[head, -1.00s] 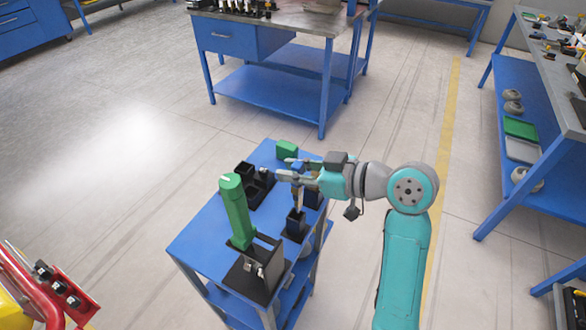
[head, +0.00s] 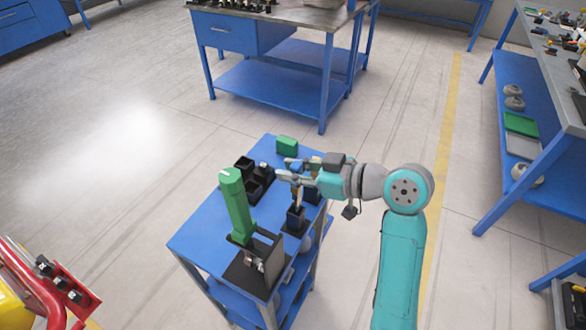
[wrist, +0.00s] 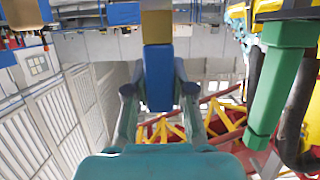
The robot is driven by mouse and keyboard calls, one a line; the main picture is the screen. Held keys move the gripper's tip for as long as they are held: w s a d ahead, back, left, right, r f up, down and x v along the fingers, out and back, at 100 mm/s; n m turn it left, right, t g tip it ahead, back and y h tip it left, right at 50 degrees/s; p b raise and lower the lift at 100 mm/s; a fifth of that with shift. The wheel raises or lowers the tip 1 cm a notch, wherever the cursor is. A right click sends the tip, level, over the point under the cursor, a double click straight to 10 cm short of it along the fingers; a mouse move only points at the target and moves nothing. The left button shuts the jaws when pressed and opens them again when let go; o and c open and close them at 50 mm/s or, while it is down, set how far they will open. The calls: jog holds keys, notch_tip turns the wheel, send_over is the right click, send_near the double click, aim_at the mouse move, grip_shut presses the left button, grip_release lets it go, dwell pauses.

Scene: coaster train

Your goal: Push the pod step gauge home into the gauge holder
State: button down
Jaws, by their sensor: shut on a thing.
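The pod step gauge (head: 298,197) is a slim upright piece with tan and blue sections. My gripper (head: 286,171) is shut on it above the small blue cart. In the wrist view the gauge (wrist: 158,78) shows as a blue block with a tan part, between the two fingers of my gripper (wrist: 158,92). The gauge holder (head: 296,222) is a small black upright socket on the cart, directly under the gauge. The gauge's lower end is at the holder's mouth. How deep it sits is too small to tell.
A black divided bin (head: 252,182) and a green block (head: 287,146) stand farther back. A blue workbench is behind, with open floor between.

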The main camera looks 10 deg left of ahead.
aim_at(300, 195)
jog(key=shift+f, duration=3.9)
dwell(1.2)
jog(key=shift+c, duration=0.6)
grip_release()
jog(key=shift+d, duration=0.1)
jog(key=shift+v, duration=3.45)
